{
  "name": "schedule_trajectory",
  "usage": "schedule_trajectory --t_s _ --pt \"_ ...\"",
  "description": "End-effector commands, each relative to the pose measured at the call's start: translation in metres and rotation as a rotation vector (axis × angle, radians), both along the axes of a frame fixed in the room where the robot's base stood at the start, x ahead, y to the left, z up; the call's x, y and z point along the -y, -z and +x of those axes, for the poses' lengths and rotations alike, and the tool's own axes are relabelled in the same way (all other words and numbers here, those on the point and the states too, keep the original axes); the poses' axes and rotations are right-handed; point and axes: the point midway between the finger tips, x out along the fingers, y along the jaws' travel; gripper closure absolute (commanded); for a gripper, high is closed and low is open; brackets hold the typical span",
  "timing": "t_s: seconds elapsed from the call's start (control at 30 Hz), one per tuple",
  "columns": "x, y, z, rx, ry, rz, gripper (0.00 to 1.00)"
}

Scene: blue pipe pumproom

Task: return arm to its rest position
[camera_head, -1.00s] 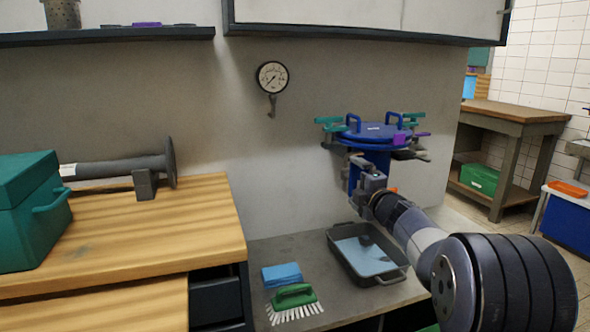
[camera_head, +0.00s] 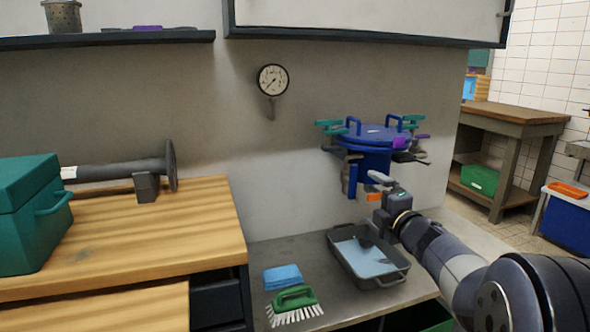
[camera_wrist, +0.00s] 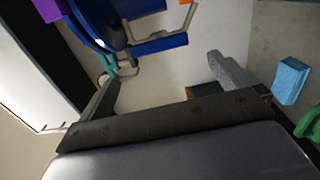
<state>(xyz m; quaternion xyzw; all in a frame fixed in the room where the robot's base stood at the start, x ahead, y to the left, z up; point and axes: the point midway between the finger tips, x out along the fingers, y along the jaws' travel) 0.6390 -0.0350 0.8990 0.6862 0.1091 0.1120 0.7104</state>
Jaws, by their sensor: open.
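My gripper (camera_head: 374,187) is in front of the lower part of the blue pipe strainer vessel (camera_head: 370,160) in the head view. The vessel has a round blue lid with two handles and several teal and purple clamps around it. In the wrist view my gripper (camera_wrist: 165,85) has its two fingers spread wide apart with nothing between them. The blue vessel (camera_wrist: 95,20) shows beyond the fingers at the upper left there. My arm reaches in from the lower right of the head view.
Below the vessel, a grey tray (camera_head: 345,272) with bluish liquid stands on the grey counter. A blue sponge (camera_head: 282,276) and a green brush (camera_head: 294,298) lie to its left. A pressure gauge (camera_head: 272,80) hangs on the wall. A wooden bench (camera_head: 150,235) fills the left.

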Motion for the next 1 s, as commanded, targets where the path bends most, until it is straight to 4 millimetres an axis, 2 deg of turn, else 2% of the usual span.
schedule_trajectory --t_s 0.1,0.2,0.7,1.0 --pt "0.007 -0.001 -0.022 0.0 0.002 -0.002 0.0" --pt "-0.002 0.002 0.004 0.0 -0.004 -0.001 0.0" --pt "-0.029 0.001 0.087 0.002 -0.002 0.002 0.0" --pt "-0.027 -0.005 0.085 -0.108 0.0 0.328 0.0"
